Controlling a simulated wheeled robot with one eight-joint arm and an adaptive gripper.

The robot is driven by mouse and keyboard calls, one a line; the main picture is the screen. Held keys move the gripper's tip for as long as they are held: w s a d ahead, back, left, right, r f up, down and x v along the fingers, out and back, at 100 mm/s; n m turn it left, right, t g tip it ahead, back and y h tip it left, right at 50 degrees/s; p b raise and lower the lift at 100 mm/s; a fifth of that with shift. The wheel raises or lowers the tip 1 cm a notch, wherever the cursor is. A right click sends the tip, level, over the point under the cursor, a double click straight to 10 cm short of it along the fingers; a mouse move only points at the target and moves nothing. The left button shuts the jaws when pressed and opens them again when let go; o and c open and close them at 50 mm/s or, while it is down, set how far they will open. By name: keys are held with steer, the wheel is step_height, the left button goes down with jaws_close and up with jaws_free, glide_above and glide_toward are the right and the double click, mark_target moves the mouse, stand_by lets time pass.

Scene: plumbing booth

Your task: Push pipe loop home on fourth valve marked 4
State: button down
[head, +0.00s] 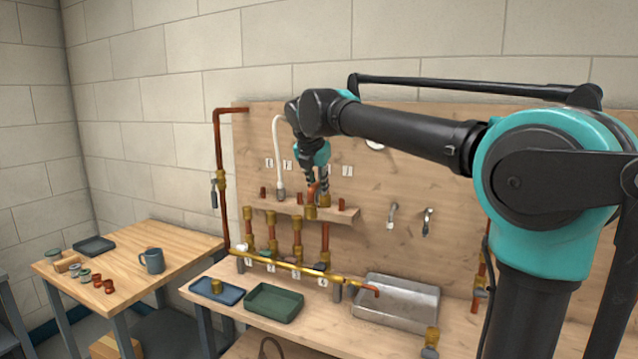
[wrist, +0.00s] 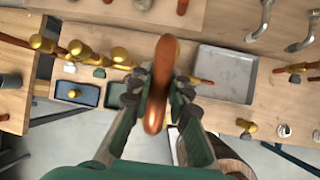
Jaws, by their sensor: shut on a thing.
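My gripper (head: 316,186) is shut on a copper pipe loop, in front of the board above the small shelf. The loop (wrist: 161,84) stands between the two fingers in the wrist view, its bend toward the camera. In the head view only a short copper piece (head: 311,191) shows below the fingers, close above a brass fitting (head: 310,212). I cannot tell whether the loop touches that fitting. Below, a row of valves sits on the brass manifold (head: 290,265) with small number tags. The rightmost tag (head: 322,283) is too small to read surely; the valve (head: 321,266) above it is dark-handled.
A wooden shelf (head: 345,214) carries copper stubs and a white hose (head: 277,150). A grey metal tray (head: 400,300), a green tray (head: 273,303) and a blue tray (head: 217,290) lie on the bench. A side table (head: 130,260) holds a mug (head: 152,260).

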steer(key=shift+d+f, duration=0.1)
steer(key=shift+f, duration=2.25)
steer(key=shift+f, duration=2.3)
steer(key=c, duration=1.3)
jaws_free()
steer(key=shift+c, duration=0.2)
steer(key=v, duration=1.2)
step_height(320, 180, up, 6)
